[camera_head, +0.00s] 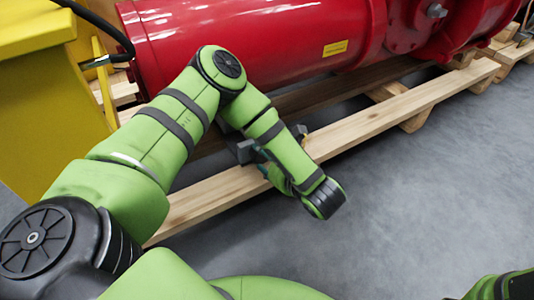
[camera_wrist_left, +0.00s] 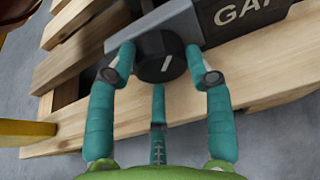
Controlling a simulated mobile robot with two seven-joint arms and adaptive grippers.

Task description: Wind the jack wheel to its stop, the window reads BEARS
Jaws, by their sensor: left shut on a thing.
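The jack wheel (camera_wrist_left: 162,66), a dark round knob with a short white mark, shows at the top middle of the left wrist view. It sits beside a dark jack body (camera_wrist_left: 232,24) whose pale letters begin "GA"; the rest is cut off by the frame edge. My left gripper (camera_wrist_left: 162,68) has teal fingers on both sides of the wheel, closed on it, with a third finger below. In the head view my left gripper (camera_head: 268,166) is at the pallet edge, mostly hidden by my forearm. The wheel is hidden there. My right gripper is not in view.
A wooden pallet (camera_head: 370,122) carries a large red cylinder (camera_head: 250,42) with a yellow label. A yellow block (camera_head: 45,110) and a black hose stand at the left. Grey floor (camera_head: 420,190) is clear at the right.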

